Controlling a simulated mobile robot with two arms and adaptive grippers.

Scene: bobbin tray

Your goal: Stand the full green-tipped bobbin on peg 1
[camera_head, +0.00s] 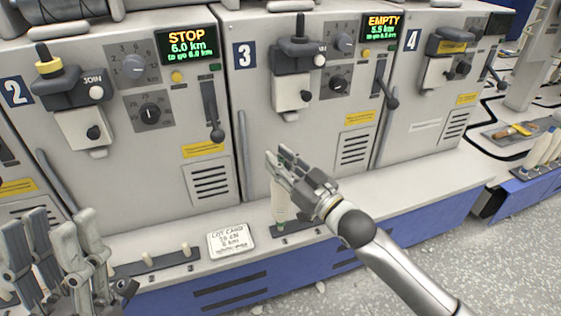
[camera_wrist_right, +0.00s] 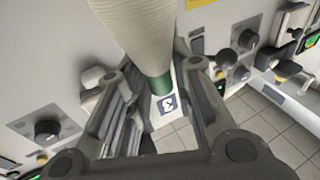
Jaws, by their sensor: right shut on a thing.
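My right gripper (camera_head: 284,168) is shut on a full cream bobbin (camera_head: 280,202) with a green tip. The bobbin hangs upright below the fingers, its green end down, just above or at the dark rail (camera_head: 290,240) on the ledge below unit 3; I cannot tell whether it touches. In the right wrist view the bobbin (camera_wrist_right: 146,35) runs between the fingers (camera_wrist_right: 155,95), its green band near them. Pale pegs (camera_head: 187,250) stand on the rail further left. No peg number is readable. My left gripper (camera_head: 62,232) is empty at the lower left, its fingers apart.
A white lot card (camera_head: 231,241) lies on the ledge between the rails. Machine units 2, 3 and 4 rise behind, with knobs and levers (camera_head: 216,134) sticking out. The ledge right of my right gripper is clear.

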